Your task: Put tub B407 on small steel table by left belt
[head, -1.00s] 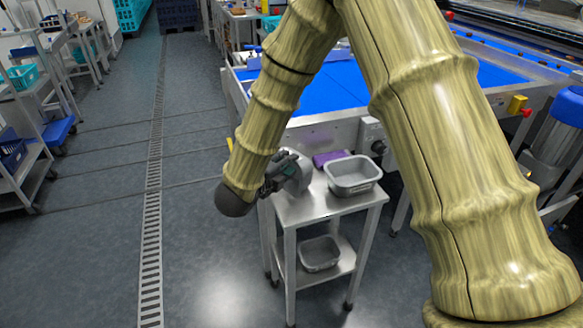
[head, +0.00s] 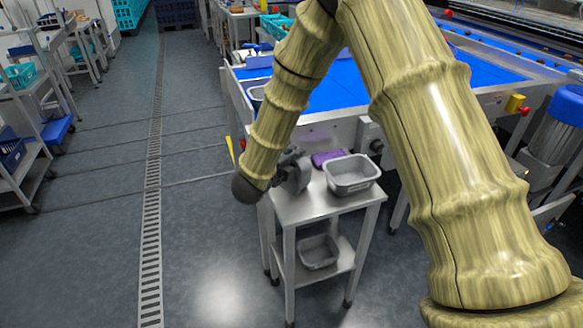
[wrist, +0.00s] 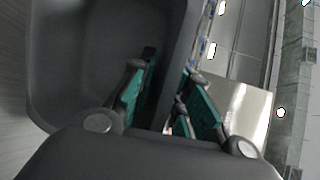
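My gripper (head: 290,166) is at the left side of the small steel table's top (head: 300,208). In the wrist view its green-padded fingers (wrist: 172,100) sit on both sides of the wall of a grey tub (wrist: 100,55), whose dark inside fills the upper left. No label reads as B407. Another grey tub (head: 352,186) stands upright on the table's right side.
Another grey tub (head: 318,253) is on the lower shelf. The blue belt (head: 340,88) and its steel frame are just behind the table. Open floor with a drain grate (head: 152,220) lies to the left.

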